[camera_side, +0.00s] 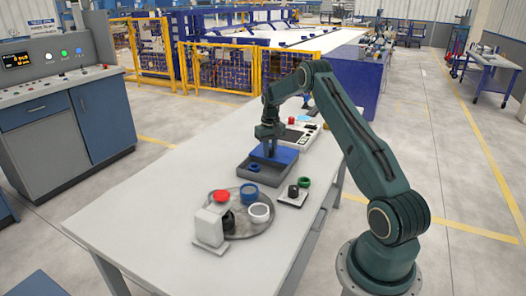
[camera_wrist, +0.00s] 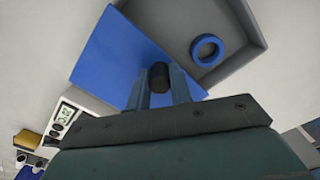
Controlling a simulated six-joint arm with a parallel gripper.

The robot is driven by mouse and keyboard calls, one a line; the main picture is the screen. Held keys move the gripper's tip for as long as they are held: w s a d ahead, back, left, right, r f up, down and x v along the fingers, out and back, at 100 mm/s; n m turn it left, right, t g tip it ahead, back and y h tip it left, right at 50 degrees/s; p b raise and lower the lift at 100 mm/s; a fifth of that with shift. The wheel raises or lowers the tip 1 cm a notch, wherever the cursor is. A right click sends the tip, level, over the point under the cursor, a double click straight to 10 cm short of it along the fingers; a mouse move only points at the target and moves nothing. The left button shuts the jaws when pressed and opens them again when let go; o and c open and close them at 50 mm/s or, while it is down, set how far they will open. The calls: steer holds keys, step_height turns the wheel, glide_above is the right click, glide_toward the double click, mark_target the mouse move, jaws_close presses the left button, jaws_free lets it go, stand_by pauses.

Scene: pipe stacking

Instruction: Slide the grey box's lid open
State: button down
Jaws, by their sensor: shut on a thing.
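The grey box (camera_side: 256,178) stands on the white table, and its blue lid (camera_side: 284,153) is displaced toward the far side, leaving the near part open. In the wrist view the lid (camera_wrist: 115,55) lies at left, and the box's grey interior (camera_wrist: 180,20) shows at right. A blue ring (camera_wrist: 207,49) lies inside the open part. My gripper (camera_side: 269,150) reaches down over the lid. In the wrist view my gripper's fingers (camera_wrist: 159,88) are shut on the lid's dark round knob (camera_wrist: 158,75).
A white panel with a red button (camera_side: 300,132) is behind the box.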

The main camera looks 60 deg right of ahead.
steer(key=shift+w+d+r, duration=0.1)
steer(key=shift+w+d, duration=0.05)
steer(key=shift+d, duration=0.1)
steer(key=c, duration=1.3)
jaws_free()
steer(key=shift+o, duration=0.2)
step_height(320, 180, up, 14)
